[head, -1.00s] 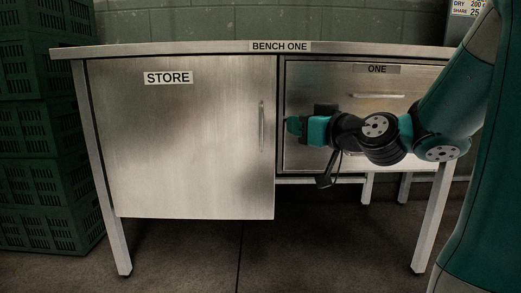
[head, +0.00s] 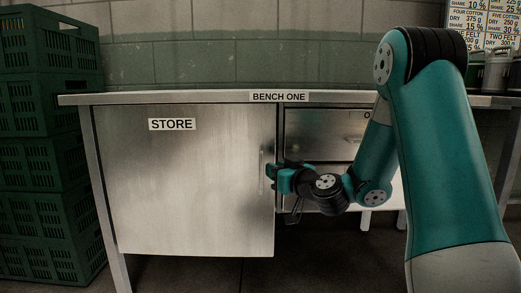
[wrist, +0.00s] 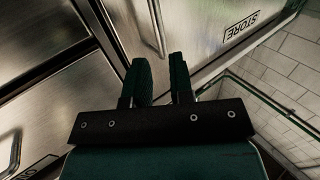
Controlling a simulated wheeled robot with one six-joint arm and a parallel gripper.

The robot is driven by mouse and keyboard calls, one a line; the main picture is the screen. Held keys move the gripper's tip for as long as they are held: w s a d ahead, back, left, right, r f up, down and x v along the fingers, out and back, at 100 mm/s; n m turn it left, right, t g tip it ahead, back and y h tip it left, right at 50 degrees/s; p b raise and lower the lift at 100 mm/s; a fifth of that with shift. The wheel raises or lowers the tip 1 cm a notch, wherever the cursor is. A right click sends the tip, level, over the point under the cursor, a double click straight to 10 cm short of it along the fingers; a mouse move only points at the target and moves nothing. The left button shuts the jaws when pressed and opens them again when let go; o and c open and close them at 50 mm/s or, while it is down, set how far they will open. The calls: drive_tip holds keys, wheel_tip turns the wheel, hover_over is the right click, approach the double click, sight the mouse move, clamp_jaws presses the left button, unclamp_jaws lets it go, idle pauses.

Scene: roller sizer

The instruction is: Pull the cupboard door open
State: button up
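The cupboard door (head: 185,190) is a brushed metal panel marked STORE, under the left part of the bench; it looks shut. Its upright bar handle (head: 262,172) is near the door's right edge. My gripper (head: 270,178) is just right of the handle in the head view. In the wrist view my gripper (wrist: 160,80) has its two dark fingers apart with nothing between them. The handle (wrist: 158,28) shows beyond the fingertips, roughly in line with the gap. I cannot tell the exact distance between them.
The bench top (head: 200,98) runs above the door. A drawer front (head: 320,130) is right of the door, partly behind my arm. Green crates (head: 45,150) are stacked close by the bench's left end. Dark floor lies under the bench.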

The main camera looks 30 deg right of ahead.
sight(262, 161)
drive_tip(key=w+p, duration=0.4)
drive_tip(key=w, duration=0.1)
drive_tip(key=shift+w+r+p, duration=0.25)
drive_tip(key=shift+r+p, duration=0.05)
drive_tip(key=shift+w+f+p, duration=0.3)
drive_tip(key=shift+w+p, duration=0.35)
drive_tip(key=shift+w, duration=0.25)
clamp_jaws()
